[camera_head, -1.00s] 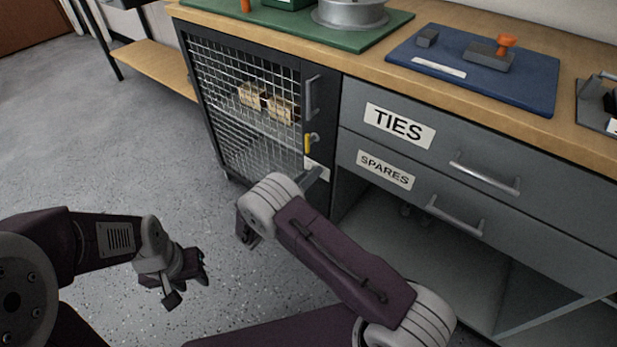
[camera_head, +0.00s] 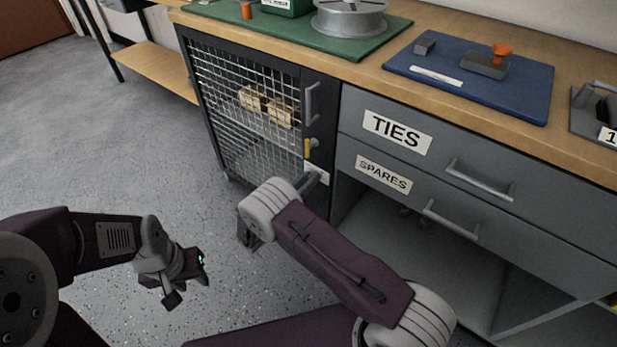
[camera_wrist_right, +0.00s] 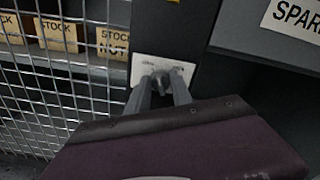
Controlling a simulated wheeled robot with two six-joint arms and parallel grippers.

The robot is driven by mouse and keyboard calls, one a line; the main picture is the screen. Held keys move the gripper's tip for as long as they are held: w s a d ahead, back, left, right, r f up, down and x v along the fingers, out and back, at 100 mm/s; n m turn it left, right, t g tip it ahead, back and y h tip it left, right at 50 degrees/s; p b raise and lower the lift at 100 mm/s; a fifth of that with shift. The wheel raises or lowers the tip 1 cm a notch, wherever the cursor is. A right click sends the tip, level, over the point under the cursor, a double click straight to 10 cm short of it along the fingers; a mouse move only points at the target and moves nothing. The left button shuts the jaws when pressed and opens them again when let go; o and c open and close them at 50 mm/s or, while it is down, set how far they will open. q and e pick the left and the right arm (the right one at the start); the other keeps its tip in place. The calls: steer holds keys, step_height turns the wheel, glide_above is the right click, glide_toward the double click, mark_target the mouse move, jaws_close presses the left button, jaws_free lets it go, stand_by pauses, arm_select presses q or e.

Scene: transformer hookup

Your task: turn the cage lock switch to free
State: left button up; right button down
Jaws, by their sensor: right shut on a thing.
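The cage lock switch (camera_wrist_right: 161,82) is a small dark knob on a white plate (camera_wrist_right: 147,62) on the cage's dark frame. The plate's lettering is too blurred to read. In the right wrist view my right gripper (camera_wrist_right: 162,92) has its two grey fingers closed around the knob, one on each side. In the head view the white plate (camera_head: 317,170) shows low on the cage front, with my right wrist just in front and the fingers mostly hidden. My left gripper (camera_head: 190,277) hangs over the floor at left, away from the cage; its jaw opening is unclear.
The mesh cage door (camera_head: 245,110) has a bar handle (camera_head: 312,102) and a yellow-tipped lever (camera_head: 308,148) above the switch. Stock boxes (camera_head: 268,105) sit inside. Drawers marked TIES (camera_head: 397,132) and SPARES (camera_head: 384,174) are to the right. Floor at left is clear.

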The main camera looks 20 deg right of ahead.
steer(key=m+p, duration=0.1)
steer(key=m, duration=0.5)
steer(key=m+p, duration=0.1)
steer(key=m, duration=0.6)
steer(key=shift+s+d+f+m, duration=0.1)
steer(key=shift+s+d+m, duration=0.1)
steer(key=shift+m, duration=0.1)
stand_by(0.5)
steer(key=c, duration=1.2)
jaws_free()
steer(key=shift+o, duration=0.2)
